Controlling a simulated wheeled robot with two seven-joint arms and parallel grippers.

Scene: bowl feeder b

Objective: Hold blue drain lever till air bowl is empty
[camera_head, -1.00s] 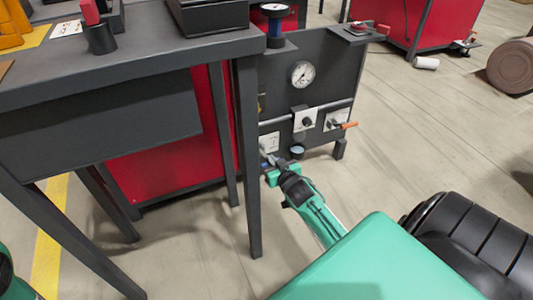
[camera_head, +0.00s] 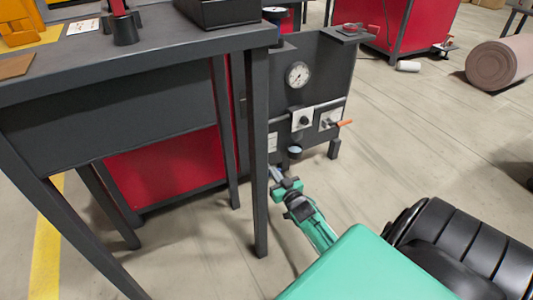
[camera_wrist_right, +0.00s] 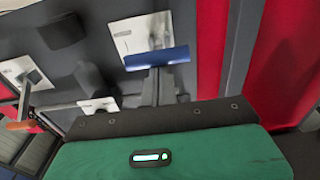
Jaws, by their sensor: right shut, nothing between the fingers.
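The blue lever (camera_wrist_right: 157,58) shows in the right wrist view as a blue bar in front of a pale plate on the dark panel. My right gripper (camera_wrist_right: 158,84) is shut, with its fingertips right at the lever's near edge; whether they touch it I cannot tell. In the head view my right gripper (camera_head: 277,172) is low beside the panel's left part, where the lever cannot be made out. The small air bowl (camera_head: 295,152) hangs low on the panel, right of the gripper; its fill level is too small to read. My left gripper is out of view.
The dark panel (camera_head: 325,75) carries a round gauge (camera_head: 298,75) and an orange-handled valve (camera_head: 344,123). A dark table (camera_head: 110,75) stands at the left, its leg (camera_head: 259,170) close to my right gripper.

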